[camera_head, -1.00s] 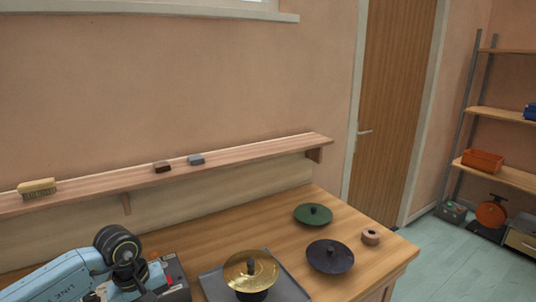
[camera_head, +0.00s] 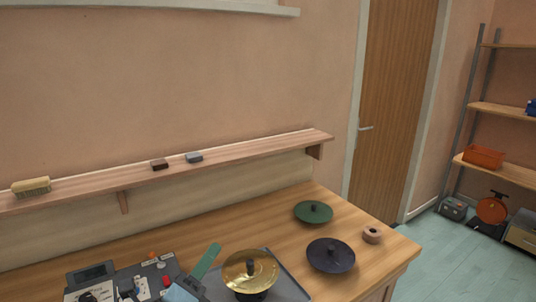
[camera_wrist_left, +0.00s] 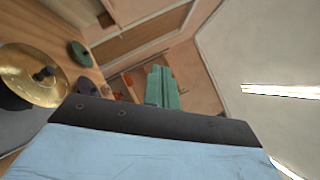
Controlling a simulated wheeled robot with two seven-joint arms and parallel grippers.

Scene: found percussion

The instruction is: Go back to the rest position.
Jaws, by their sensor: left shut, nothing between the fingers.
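My left gripper (camera_head: 208,258) shows at the bottom of the head view as green fingers above a light blue hand. Most of the left arm is out of the head view. My right gripper is in neither view.
The brass cymbal stands on a grey tray (camera_head: 290,287). A green disc (camera_head: 313,212), a dark disc (camera_head: 330,256) and a wooden ring (camera_head: 372,235) are to its right. A wall shelf (camera_head: 230,157) runs behind.

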